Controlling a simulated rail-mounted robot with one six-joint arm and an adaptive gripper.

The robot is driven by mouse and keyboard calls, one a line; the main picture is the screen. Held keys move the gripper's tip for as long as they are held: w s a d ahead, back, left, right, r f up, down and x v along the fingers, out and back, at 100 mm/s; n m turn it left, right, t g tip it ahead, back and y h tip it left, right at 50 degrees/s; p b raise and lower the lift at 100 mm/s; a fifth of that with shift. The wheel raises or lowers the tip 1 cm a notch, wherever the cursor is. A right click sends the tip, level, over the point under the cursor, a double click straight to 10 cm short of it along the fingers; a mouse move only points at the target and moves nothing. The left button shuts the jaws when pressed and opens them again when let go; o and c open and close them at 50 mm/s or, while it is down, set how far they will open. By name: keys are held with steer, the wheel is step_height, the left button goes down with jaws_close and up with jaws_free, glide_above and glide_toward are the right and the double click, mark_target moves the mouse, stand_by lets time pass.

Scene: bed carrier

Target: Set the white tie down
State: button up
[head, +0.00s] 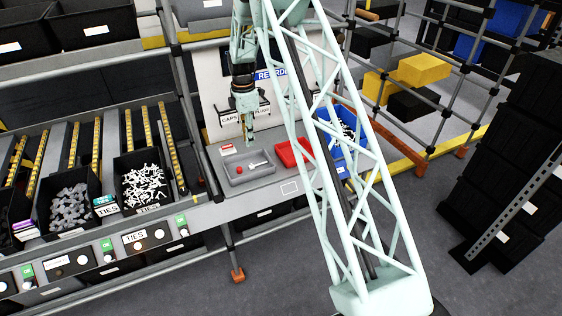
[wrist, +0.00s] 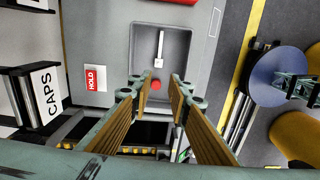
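The white tie (head: 258,165) lies in the grey tray (head: 262,179) on the bench, beside a small red round piece (head: 239,170). In the wrist view the tie (wrist: 160,48) lies lengthwise in the tray (wrist: 184,42), its wider end towards the red piece (wrist: 156,84). My gripper (head: 247,143) is above the back of the tray. In the wrist view its fingers (wrist: 157,78) are spread with nothing held between them. The red piece shows in the gap, and the tie lies beyond the fingertips, apart from them.
A red tray (head: 284,150) and a blue bin (head: 362,154) stand right of the grey tray. A black bin of white ties (head: 145,185) and one of grey parts (head: 70,203) are at left. A HOLD label (wrist: 92,78) lies beside the tray. My lattice arm link hides part of the right side.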

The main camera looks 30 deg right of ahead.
steer(key=s+a+r+m+t, duration=0.15)
steer(key=s+a+r, duration=0.3)
steer(key=r, duration=0.65)
steer(key=s+a+r+m+g, duration=0.1)
steer(key=s+a+r+m, duration=0.3)
steer(key=r, duration=0.7)
steer(key=s+a+r+m+t, duration=0.1)
steer(key=s+a+r, duration=0.2)
steer(key=s+r, duration=0.45)
steer(key=s+a+r+m+t, duration=0.1)
steer(key=s+a+r, duration=0.2)
steer(key=s+r, duration=0.45)
steer(key=s+a+r+m, duration=0.2)
steer(key=s+r, duration=0.1)
steer(key=s, duration=0.7)
steer(key=s+a+r+m, duration=0.2)
steer(key=s+a+r, duration=0.15)
steer(key=s, duration=0.65)
steer(key=s+a+f+m, duration=0.1)
steer(key=s+m, duration=0.1)
steer(key=s, duration=0.7)
steer(key=s+a+f+m+t, duration=0.1)
steer(key=s+m, duration=0.1)
steer(key=s, duration=0.7)
steer(key=shift+s+a, duration=0.25)
steer(key=shift+s, duration=0.05)
steer(key=shift+s+m, duration=0.15)
steer(key=shift+m, duration=0.1)
steer(key=shift+w+r+t, duration=0.2)
steer(key=shift+t, duration=0.05)
